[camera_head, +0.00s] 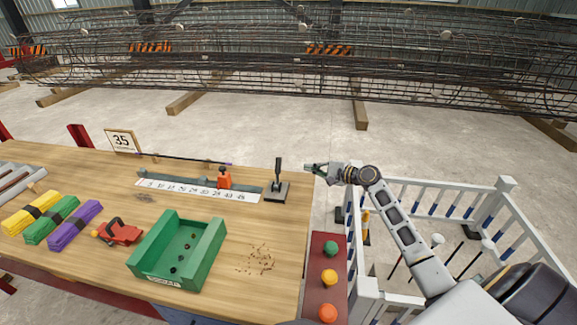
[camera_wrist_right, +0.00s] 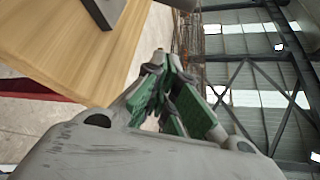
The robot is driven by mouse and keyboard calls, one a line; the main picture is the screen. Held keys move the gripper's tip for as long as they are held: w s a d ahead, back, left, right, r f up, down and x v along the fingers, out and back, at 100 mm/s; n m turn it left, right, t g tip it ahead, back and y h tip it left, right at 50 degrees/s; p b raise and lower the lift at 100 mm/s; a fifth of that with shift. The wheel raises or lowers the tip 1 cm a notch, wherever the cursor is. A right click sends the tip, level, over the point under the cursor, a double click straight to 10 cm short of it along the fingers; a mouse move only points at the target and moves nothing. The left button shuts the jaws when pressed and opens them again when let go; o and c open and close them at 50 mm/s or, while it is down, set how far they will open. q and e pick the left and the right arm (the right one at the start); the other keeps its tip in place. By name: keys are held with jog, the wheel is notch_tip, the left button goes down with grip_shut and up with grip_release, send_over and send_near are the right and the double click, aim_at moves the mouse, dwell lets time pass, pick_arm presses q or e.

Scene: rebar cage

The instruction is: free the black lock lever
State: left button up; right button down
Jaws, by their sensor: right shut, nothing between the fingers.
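My left gripper is not in view.
A white numbered scale (camera_head: 195,189) with an orange stop (camera_head: 224,178) lies left of the lever. A green tray (camera_head: 180,250), a red tool (camera_head: 118,232) and colored bundles (camera_head: 75,225) are on the table (camera_head: 280,240). A panel with three colored buttons (camera_head: 328,262) is at right.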

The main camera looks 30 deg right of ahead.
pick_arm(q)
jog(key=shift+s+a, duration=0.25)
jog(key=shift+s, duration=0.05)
